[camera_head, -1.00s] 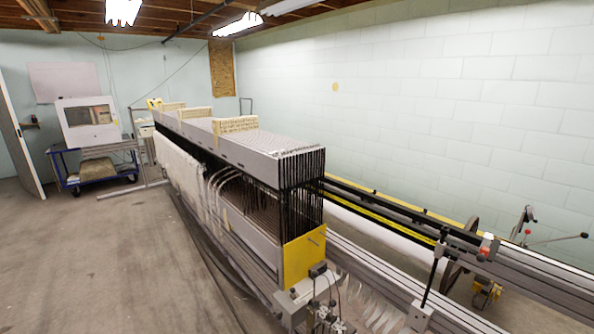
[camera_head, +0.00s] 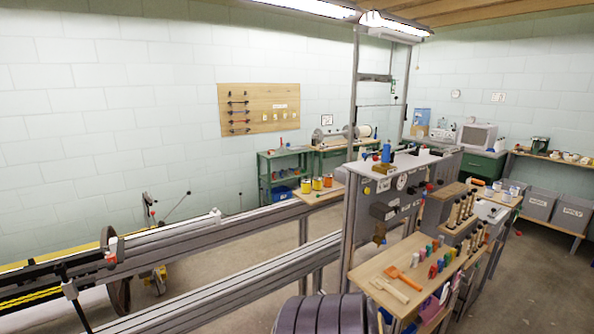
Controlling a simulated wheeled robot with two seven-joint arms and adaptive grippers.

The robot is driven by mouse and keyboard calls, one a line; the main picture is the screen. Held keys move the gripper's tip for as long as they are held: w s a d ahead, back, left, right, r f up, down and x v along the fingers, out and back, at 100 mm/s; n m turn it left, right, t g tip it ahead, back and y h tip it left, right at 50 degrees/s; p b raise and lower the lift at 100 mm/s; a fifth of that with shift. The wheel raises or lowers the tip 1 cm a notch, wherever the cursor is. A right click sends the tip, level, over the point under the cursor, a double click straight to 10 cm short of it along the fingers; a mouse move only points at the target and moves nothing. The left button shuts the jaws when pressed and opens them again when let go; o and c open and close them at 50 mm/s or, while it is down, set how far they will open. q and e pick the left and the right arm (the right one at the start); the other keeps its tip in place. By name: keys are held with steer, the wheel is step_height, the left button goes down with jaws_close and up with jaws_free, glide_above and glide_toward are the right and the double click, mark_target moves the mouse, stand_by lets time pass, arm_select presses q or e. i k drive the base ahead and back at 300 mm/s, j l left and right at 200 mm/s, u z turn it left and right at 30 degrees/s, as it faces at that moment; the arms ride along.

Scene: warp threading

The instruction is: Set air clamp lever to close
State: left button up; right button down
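Neither of my grippers is in the head view. A grey upright panel (camera_head: 352,222) stands right of centre, with a round white gauge (camera_head: 401,182) and small dark and red fittings near its top. I cannot tell which of these small fittings, if any, is the air clamp lever. Thin levers with dark knobs (camera_head: 176,206) also stick up beyond the rails at the left; I cannot tell their function. No label or lever position is readable at this distance.
Long grey rails (camera_head: 190,236) run from the lower left to the panel. A wooden shelf (camera_head: 415,262) with an orange brush and coloured bottles projects in front of it. A green bench (camera_head: 265,180) stands at the back wall. Open floor (camera_head: 545,275) lies at the right.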

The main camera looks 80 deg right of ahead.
mark_target(440, 182)
steer(key=z, duration=3.65)
